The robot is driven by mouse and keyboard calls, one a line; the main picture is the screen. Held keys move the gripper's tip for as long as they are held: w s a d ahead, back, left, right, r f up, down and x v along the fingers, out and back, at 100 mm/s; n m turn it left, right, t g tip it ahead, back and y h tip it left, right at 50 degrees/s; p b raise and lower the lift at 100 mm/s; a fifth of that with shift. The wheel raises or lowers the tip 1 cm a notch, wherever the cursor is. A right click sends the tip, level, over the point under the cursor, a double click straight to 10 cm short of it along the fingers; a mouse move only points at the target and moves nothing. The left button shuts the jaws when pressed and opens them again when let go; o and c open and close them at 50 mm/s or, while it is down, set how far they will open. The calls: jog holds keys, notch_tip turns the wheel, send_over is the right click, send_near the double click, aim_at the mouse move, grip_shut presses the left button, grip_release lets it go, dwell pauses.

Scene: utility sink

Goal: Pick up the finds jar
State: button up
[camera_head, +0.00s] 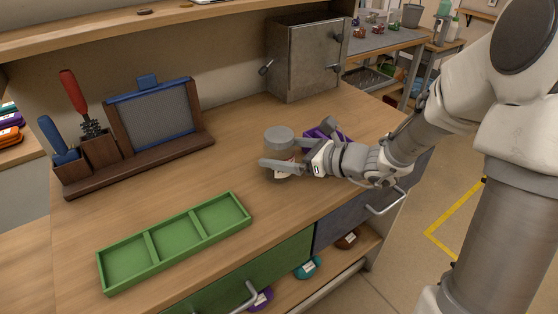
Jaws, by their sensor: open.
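The finds jar (279,140) is a short clear jar with a grey lid. It stands upright on the wooden worktop, right of the middle. My gripper (282,153) comes in from the right, with its fingers spread on either side of the jar. One finger crosses in front of the jar's lower body, and the other is partly hidden behind it. I cannot tell whether either finger touches the jar.
A purple object (325,133) lies just behind my gripper. A green three-part tray (178,242) lies front left. A metal cabinet (305,58) stands at the back. A wooden tool rack (138,150) stands at the left. The worktop between them is clear.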

jog(key=x, duration=0.3)
jog(key=shift+w+a+b, duration=0.15)
jog(key=shift+a+b, duration=0.2)
jog(key=shift+a, duration=0.05)
jog(key=c, duration=1.4)
